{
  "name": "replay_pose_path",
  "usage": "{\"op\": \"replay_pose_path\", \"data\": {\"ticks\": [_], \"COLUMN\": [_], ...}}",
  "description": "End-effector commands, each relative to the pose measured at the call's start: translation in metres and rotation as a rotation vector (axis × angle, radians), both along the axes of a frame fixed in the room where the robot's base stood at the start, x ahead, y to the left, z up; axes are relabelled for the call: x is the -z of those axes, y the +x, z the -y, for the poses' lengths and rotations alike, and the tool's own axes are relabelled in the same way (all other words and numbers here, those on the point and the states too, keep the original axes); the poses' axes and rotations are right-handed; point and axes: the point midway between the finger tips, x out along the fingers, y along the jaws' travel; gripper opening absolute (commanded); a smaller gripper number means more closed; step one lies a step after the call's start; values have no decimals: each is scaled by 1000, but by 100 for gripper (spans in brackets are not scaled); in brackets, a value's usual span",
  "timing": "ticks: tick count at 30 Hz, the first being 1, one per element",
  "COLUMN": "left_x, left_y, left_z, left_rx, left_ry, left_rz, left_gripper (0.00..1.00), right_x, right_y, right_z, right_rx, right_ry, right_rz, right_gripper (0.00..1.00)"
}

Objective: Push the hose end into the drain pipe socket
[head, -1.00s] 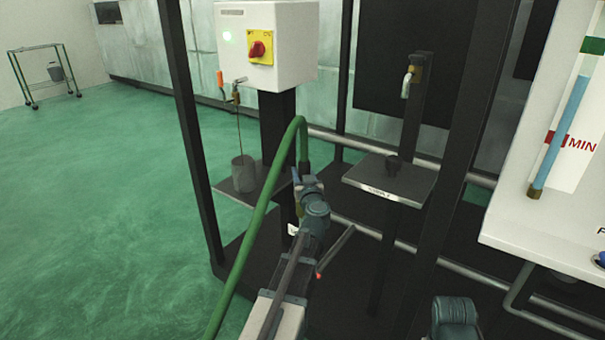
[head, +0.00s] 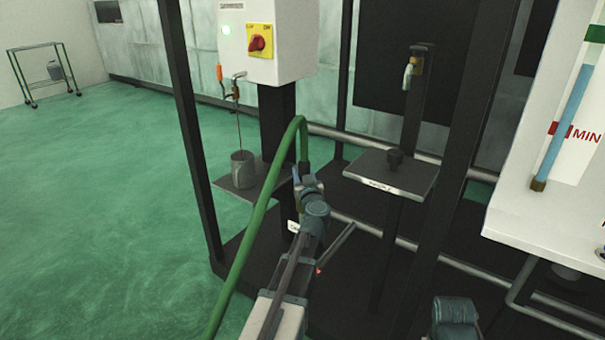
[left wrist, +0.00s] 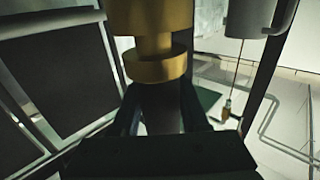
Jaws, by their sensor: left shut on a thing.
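A green hose (head: 245,255) rises from the bottom edge in the head view, arches over, and comes down to a dark end piece (head: 304,167) at my left gripper (head: 301,180). The gripper is shut on the hose end. In the left wrist view, a brass stepped fitting (left wrist: 156,65) stands at the tips of my left gripper (left wrist: 163,100). I cannot tell whether the fitting belongs to the hose or the socket. I cannot make out the drain pipe socket; the gripper and arm cover that spot.
A grey cup (head: 242,170) hangs or stands by the left shelf (head: 222,187). A control box (head: 240,62), dark frame posts (head: 190,125) and a white gauge panel (head: 525,215) surround the gripper.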

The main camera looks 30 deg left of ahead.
Motion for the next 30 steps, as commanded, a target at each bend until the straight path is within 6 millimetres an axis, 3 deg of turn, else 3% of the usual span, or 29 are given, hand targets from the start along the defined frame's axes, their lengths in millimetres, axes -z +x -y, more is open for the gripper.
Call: {"op": "replay_pose_path", "data": {"ticks": [9, 10, 15, 30], "left_x": [7, 6, 6, 6], "left_y": [0, 0, 0, -5], "left_z": [0, 0, 0, 1], "left_rx": [0, 0, 0, 1], "left_ry": [1, 1, 0, 0], "left_rz": [-1, -1, 0, 0], "left_gripper": [0, 46, 77, 79], "right_x": [7, 7, 6, 6], "right_y": [0, 0, 0, 1], "right_z": [0, 0, 0, 2], "right_rx": [0, 0, 0, -2], "right_ry": [0, 0, 0, -8], "right_rz": [0, 0, 0, 2], "right_gripper": [0, 0, 0, 0]}}
